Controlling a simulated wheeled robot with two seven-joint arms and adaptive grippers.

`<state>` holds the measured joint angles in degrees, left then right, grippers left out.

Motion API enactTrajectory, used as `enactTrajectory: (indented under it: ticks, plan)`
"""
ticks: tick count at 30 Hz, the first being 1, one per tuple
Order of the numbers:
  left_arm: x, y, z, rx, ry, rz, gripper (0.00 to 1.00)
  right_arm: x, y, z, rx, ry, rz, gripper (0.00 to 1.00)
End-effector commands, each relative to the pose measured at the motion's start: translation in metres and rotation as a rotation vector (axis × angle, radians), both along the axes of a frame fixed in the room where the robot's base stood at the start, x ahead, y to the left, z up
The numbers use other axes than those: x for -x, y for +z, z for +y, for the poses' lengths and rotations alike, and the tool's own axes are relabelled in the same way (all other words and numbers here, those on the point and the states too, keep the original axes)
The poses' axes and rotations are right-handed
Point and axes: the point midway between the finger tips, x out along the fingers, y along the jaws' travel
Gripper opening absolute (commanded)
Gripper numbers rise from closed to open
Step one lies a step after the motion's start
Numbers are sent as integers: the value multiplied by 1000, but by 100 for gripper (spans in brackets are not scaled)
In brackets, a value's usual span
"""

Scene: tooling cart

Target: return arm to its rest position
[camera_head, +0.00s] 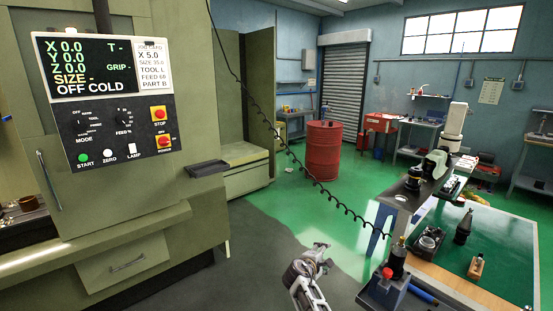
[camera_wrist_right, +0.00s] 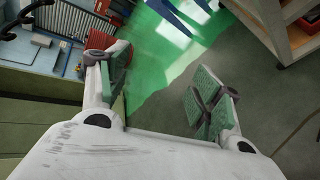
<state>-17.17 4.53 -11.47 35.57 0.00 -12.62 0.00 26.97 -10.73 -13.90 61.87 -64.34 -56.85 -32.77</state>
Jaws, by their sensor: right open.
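My right gripper (camera_head: 322,256) is at the lower middle of the head view, over the dark floor between the machine and the tooling cart. In the wrist view its two fingers (camera_wrist_right: 165,85) stand well apart, with green pads and nothing between them. It is open and empty, and I see it touching nothing. The tooling cart (camera_head: 495,240), with its green top, stands to the right of the gripper. My left arm and gripper are not in view.
A green machine with a control panel (camera_head: 108,95) fills the left side. A dark tray (camera_head: 385,293) with a red-topped bottle is close right of the gripper. A coiled cable (camera_head: 318,186) hangs across the middle. A red drum (camera_head: 323,150) stands behind on open floor.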

Motion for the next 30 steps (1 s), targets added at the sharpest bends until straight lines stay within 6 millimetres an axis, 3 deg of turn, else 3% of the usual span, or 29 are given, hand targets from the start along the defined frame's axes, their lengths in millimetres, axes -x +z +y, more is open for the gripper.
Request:
enactTrajectory:
  ticks: [8,17,23,30]
  plan:
    - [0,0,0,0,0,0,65,-12,-58,48,-434,67,-81,65]
    - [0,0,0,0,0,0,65,5,-131,80,-869,33,-103,65]
    - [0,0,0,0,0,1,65,41,-196,85,-1113,-55,-84,65]
    - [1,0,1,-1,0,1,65,107,-281,72,-1311,-202,-43,65]
